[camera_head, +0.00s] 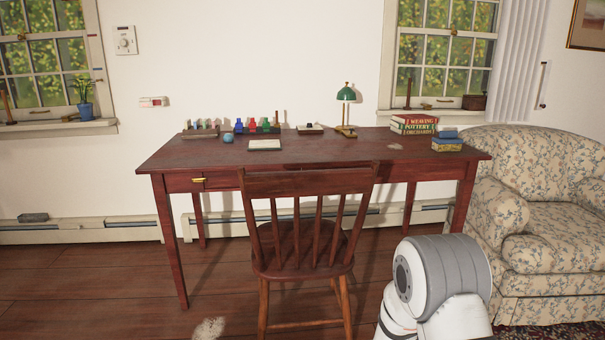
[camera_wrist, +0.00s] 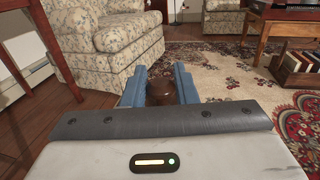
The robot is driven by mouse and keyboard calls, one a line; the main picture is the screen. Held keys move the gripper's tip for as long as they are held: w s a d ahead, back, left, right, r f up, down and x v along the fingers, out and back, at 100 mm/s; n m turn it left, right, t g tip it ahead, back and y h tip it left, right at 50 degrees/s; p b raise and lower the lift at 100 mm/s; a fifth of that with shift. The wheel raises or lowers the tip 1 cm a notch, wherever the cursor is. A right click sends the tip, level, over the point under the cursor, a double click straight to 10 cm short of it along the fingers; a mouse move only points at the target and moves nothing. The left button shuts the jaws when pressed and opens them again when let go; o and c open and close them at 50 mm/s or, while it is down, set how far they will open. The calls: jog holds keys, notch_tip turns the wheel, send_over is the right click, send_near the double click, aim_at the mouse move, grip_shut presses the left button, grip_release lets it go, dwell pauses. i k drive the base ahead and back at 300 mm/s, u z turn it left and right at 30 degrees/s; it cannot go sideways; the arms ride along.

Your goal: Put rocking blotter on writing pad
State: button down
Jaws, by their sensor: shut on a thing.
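The writing pad (camera_head: 265,145) is a small pale sheet with a dark edge, lying flat near the middle-left of the red-brown desk (camera_head: 330,153). My gripper (camera_wrist: 158,82) shows in the wrist view with its two blue fingers shut on a dark brown, rounded thing, which looks like the rocking blotter (camera_wrist: 160,92). Its lower part is hidden behind the gripper body. My gripper is out of the head view, so I see it well apart from the pad, facing the armchair and rug.
A wooden chair (camera_head: 305,215) stands before the desk. Ink bottles (camera_head: 263,125), a blue ball (camera_head: 228,138), a green lamp (camera_head: 346,95) and books (camera_head: 414,124) line the desk's back and right. A floral armchair (camera_head: 540,190) is at right. The desktop's front left is clear.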

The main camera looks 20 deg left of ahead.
aim_at(265, 142)
jog(key=u, duration=0.85)
jog(key=i, duration=0.4)
jog(key=u, duration=0.1)
jog(key=k, duration=0.35)
